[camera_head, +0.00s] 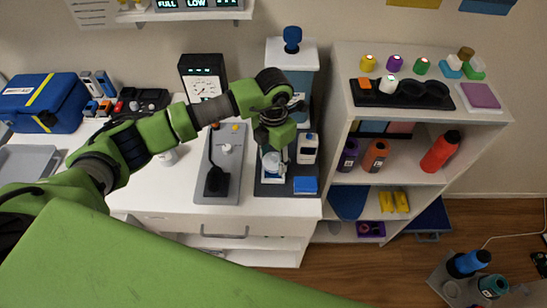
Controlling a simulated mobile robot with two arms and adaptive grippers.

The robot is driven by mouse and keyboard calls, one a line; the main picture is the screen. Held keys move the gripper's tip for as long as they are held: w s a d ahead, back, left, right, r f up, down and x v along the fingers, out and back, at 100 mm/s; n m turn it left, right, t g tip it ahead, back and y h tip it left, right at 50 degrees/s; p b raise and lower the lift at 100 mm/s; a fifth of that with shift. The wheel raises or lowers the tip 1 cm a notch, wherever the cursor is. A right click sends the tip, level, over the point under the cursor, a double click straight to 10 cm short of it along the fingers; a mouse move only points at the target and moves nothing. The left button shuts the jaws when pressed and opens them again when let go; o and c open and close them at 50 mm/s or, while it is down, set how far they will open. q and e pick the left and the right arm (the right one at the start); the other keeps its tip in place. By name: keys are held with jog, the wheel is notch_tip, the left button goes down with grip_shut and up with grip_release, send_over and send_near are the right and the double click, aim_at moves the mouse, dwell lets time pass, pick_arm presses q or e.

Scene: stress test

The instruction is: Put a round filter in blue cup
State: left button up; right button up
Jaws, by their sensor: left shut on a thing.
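My left gripper (278,147) hangs from above in front of the white and blue machine (293,55) on the counter. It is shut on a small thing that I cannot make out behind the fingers. A pale blue and white cup-like thing (272,167) shows just below the fingertips; I cannot tell whether they touch it. A dark blue round piece (292,35) sits on top of the machine. I cannot clearly identify a round filter. Blue cup-like containers (468,263) stand at the lower right. My right gripper is not in view.
A grey tray with a black tool (217,183) lies left of the machine. A dial device (204,80) stands behind my arm. A blue toolbox (42,102) is at far left. The shelf (350,130) at right holds bottles, several coloured caps and a dark holder (405,93).

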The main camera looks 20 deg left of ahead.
pick_arm(q)
jog(key=shift+f+b, duration=1.2)
jog(key=shift+f, duration=0.2)
jog(key=o, duration=1)
jog(key=shift+o, duration=0.2)
notch_tip(320, 180, up, 12)
